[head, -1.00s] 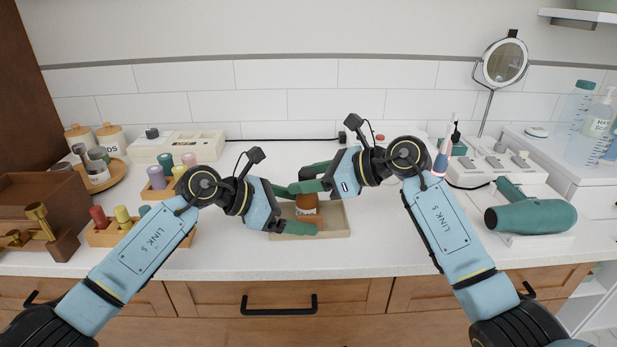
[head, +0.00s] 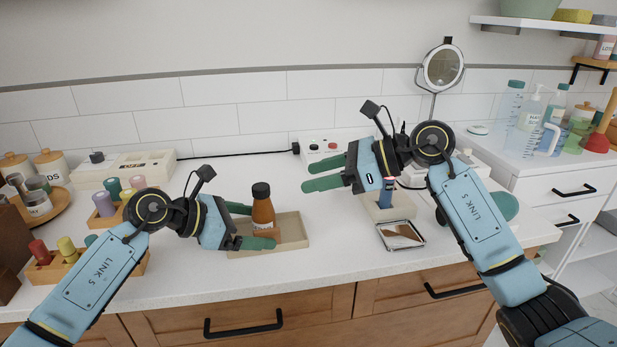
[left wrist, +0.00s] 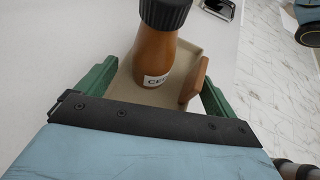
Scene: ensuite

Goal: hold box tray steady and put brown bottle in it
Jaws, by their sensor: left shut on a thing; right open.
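The brown bottle (head: 263,212), with a black cap and white label, stands upright in the beige box tray (head: 295,230) on the counter. My left gripper (head: 260,227) is shut on the box tray, one green finger on its far side and one on its near side. The left wrist view shows the bottle (left wrist: 158,55) inside the tray (left wrist: 193,47), between the fingers. A small brown piece (left wrist: 194,83) is beside the bottle near the right finger. My right gripper (head: 314,175) is open and empty, above the counter to the right of the bottle.
A small metal-rimmed tray (head: 401,236) and a beige stand (head: 386,208) are below my right arm. Wooden peg holders (head: 60,265) are at the left. A mirror (head: 443,68) stands at the back. The counter between the box tray and metal-rimmed tray is clear.

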